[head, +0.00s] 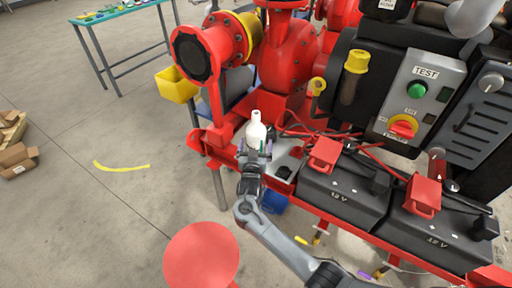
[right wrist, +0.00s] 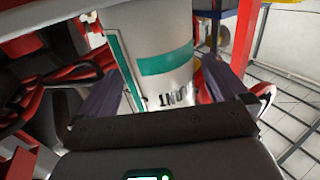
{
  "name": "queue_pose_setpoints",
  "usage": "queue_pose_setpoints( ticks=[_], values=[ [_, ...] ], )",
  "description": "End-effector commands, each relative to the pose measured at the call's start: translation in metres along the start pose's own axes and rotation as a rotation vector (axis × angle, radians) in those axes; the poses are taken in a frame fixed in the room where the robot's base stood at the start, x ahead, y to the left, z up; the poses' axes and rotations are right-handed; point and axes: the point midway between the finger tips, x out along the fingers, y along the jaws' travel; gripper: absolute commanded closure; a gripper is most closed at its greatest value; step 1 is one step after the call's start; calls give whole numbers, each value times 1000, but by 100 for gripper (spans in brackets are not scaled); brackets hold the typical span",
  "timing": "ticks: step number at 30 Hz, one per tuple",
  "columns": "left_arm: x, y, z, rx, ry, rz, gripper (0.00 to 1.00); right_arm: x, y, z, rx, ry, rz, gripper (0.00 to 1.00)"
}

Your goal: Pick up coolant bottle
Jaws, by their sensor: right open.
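The coolant bottle (head: 256,131) is white with a narrow neck and stands upright on the red skid frame, left of the batteries. In the right wrist view the bottle (right wrist: 155,50) shows a green band and dark lettering, and fills the space between the fingers. My right gripper (head: 254,154) is at the bottle's near side. In the right wrist view its two fingers (right wrist: 155,95) are open, one on either side of the bottle. I cannot tell whether either finger touches it. My left gripper is not in view.
Two black batteries (head: 344,184) with red clamps and cables sit right of the bottle. A red pump (head: 285,58) stands behind it, and a control box with a TEST label (head: 418,95) is at upper right. A red round stool (head: 202,255) stands in front. Floor at left is mostly clear.

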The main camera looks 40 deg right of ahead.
Motion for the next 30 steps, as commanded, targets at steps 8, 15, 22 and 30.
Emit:
queue_pose_setpoints(
  ticks=[8, 15, 22, 30],
  values=[
    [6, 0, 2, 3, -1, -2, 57, 14, 0, 0, 0, -1, 0, 0],
    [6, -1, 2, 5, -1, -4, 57, 14, 0, 0, 0, -1, 0, 14],
    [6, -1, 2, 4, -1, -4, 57, 14, 0, 0, 0, -1, 0, 49],
    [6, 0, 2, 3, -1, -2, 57, 14, 0, -2, 2, 3, 0, 59]
  ],
)
